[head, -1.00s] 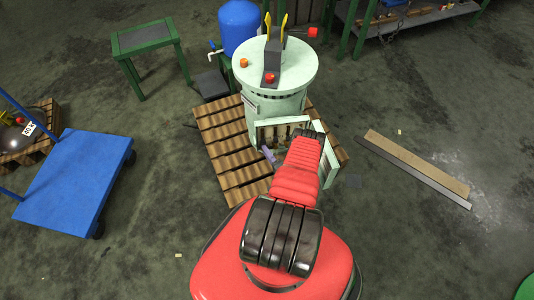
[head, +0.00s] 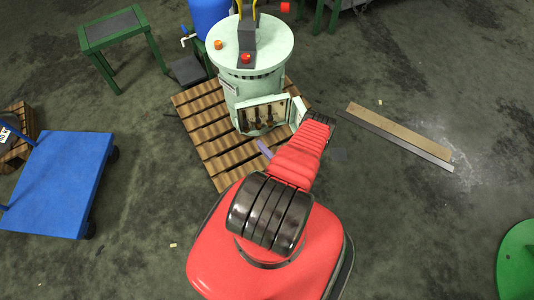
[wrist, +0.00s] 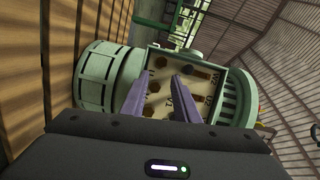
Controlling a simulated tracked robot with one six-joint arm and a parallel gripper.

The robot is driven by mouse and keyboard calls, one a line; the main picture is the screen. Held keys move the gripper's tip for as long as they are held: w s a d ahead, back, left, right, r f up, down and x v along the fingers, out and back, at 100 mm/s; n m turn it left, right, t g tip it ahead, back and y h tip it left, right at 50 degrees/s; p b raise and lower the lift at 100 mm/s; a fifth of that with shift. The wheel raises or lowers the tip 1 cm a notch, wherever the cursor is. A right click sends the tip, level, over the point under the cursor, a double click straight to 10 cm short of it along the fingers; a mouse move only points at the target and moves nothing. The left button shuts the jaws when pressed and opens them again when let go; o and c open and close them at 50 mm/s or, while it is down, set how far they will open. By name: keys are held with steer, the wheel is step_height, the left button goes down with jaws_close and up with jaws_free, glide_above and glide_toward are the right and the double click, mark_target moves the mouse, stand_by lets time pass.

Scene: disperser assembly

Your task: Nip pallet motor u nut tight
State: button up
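The pale green motor (head: 255,88) stands upright on a wooden pallet (head: 205,130). Its terminal box (head: 262,115) is open on the near side; a pale door panel stands at its right. In the wrist view the terminal board (wrist: 160,98) is cream with several brown round terminals and dark letters. I cannot tell which terminal carries the u nut. My gripper (wrist: 160,75) has two purple fingers, apart and with nothing seen between them, pointing at the board. I cannot tell whether they touch it. In the head view one purple finger (head: 264,149) shows below the box; my arm hides the rest.
A blue cart (head: 60,185) stands at the left and a green-framed table (head: 112,28) at the upper left. Long boards (head: 400,132) lie on the floor at right. A green round object (head: 518,258) is at the lower right. The floor between is clear.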

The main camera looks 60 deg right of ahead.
steer(key=shift+v, duration=1.75)
steer(key=shift+s, duration=0.15)
